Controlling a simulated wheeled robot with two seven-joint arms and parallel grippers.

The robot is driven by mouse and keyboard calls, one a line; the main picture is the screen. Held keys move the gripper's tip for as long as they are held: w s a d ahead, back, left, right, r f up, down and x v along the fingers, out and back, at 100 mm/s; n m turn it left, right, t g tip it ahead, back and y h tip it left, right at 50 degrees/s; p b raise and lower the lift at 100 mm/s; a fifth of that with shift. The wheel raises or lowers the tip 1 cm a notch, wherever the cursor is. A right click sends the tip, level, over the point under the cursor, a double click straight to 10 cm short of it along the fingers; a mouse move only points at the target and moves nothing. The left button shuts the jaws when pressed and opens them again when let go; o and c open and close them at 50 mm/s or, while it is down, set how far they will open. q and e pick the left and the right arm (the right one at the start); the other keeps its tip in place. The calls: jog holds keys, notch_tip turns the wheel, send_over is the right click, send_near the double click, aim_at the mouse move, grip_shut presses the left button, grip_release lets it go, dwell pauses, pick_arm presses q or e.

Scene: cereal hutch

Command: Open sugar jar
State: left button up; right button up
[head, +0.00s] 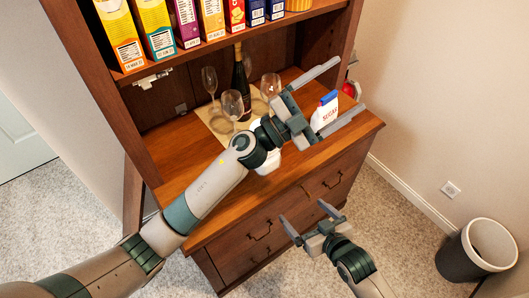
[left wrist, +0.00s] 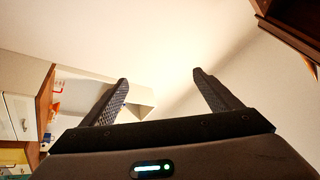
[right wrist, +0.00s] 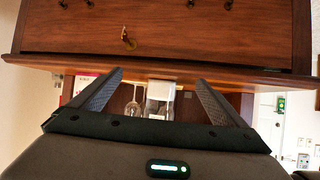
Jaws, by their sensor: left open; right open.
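A white carton marked SUGAR (head: 325,114), with a blue and red top, stands on the hutch counter and appears between the left gripper's fingers in the head view. A pale jar-like thing (head: 268,163) is mostly hidden behind my left arm; I cannot tell surely whether it is the sugar jar. A pale container (right wrist: 161,92) shows past the counter edge in the right wrist view. My left gripper (head: 350,84) is open and empty above the counter's right end. My right gripper (head: 302,210) is open and empty in front of the drawers, below the counter edge.
Wine glasses (head: 232,104) and a dark bottle (head: 240,85) stand on a mat at the counter's back. Cereal boxes (head: 158,28) line the shelf above. Drawers with handles (head: 260,231) are closed. A waste bin (head: 463,255) stands at the right. The counter's front left is clear.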

pick_arm(q)
jog(key=s+d+f+m+g+y, duration=0.1)
jog(key=s+d+f+m+g, duration=0.2)
jog(key=d+m+g, duration=0.45)
notch_tip(320, 180, down, 8)
jog(key=a+m+g+y, duration=0.3)
jog(key=m+g+y, duration=0.15)
jog(key=y, duration=0.35)
jog(key=w+a+t+y, duration=0.1)
jog(key=w+a+y, duration=0.3)
jog(key=a, duration=0.3)
jog(key=w+a+f+n+t+y, duration=0.1)
jog(key=w+a+y, duration=0.3)
jog(key=a, duration=0.2)
jog(key=w+a+f+n+y, duration=0.1)
jog(key=w+a+y, duration=0.2)
jog(key=w+a, duration=0.2)
jog(key=shift+w+a+t+y, duration=0.1)
jog(key=shift+a+t+y, duration=0.3)
jog(key=shift+a, duration=0.95)
pick_arm(e)
jog(key=w+a+r+n+t+y, duration=0.1)
jog(key=w+r+n+t+y, duration=0.1)
jog(key=w, duration=0.5)
notch_tip(320, 180, up, 3)
jog(key=t+y, duration=0.1)
jog(key=y, duration=0.2)
jog(key=shift+a+f+n+y, duration=0.2)
jog(key=shift+a+n+y, duration=0.1)
jog(key=shift+a, duration=0.05)
